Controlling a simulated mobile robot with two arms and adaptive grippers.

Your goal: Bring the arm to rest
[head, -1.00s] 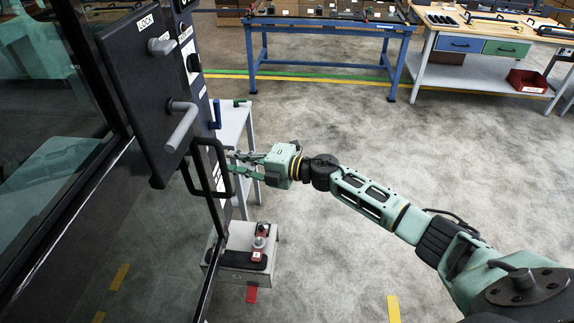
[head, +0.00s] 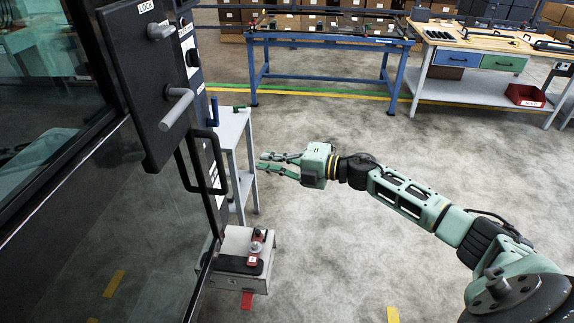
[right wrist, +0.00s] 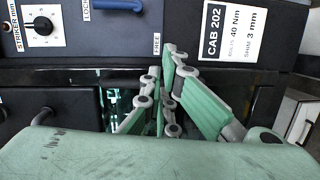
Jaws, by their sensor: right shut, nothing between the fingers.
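My right gripper (head: 279,164) is at the middle of the head view, its arm coming in from the lower right. Its fingers point left toward the cab door and are shut with nothing in them. It hangs in free air, apart from the black door handle (head: 220,162). In the right wrist view the green fingers (right wrist: 170,92) show in front of a dark panel with a "CAB 202" label (right wrist: 229,30). My left gripper is not in view.
The cab door's black lock plate (head: 138,92) with grey levers is at the left. A small white table (head: 232,128) stands behind the gripper. A grey box (head: 238,277) with a red device is below. A blue-framed bench (head: 330,42) is at the back. Open floor lies around the arm.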

